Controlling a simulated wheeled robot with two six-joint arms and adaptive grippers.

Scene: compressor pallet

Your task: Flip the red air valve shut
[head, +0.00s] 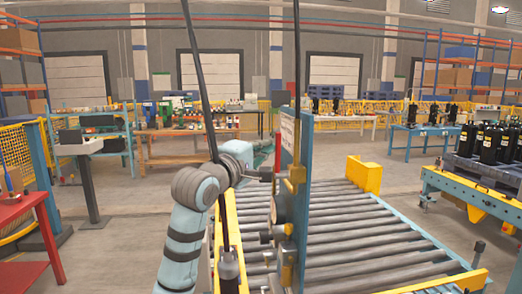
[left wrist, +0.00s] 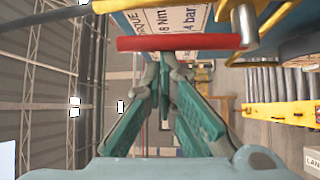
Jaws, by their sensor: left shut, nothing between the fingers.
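The red air valve handle (left wrist: 180,43) is a long red bar lying crosswise near the top of the left wrist view. Its right end meets a silver pivot (left wrist: 244,22) on brass-coloured fittings. In the head view a small part of the red handle (head: 278,155) shows at the left edge of a blue upright panel (head: 301,200). My left gripper (head: 266,146) is beside that panel edge. In the left wrist view its green fingers (left wrist: 164,78) are shut and empty, their tips close to the handle; I cannot tell whether they touch. My right gripper is not in view.
A roller conveyor (head: 375,240) with yellow end stops lies around the panel's right side. A dark hanging hose (head: 203,90) passes in front of my left arm. A red table (head: 28,215) stands at left; a pallet with black cylinders (head: 490,145) stands at right.

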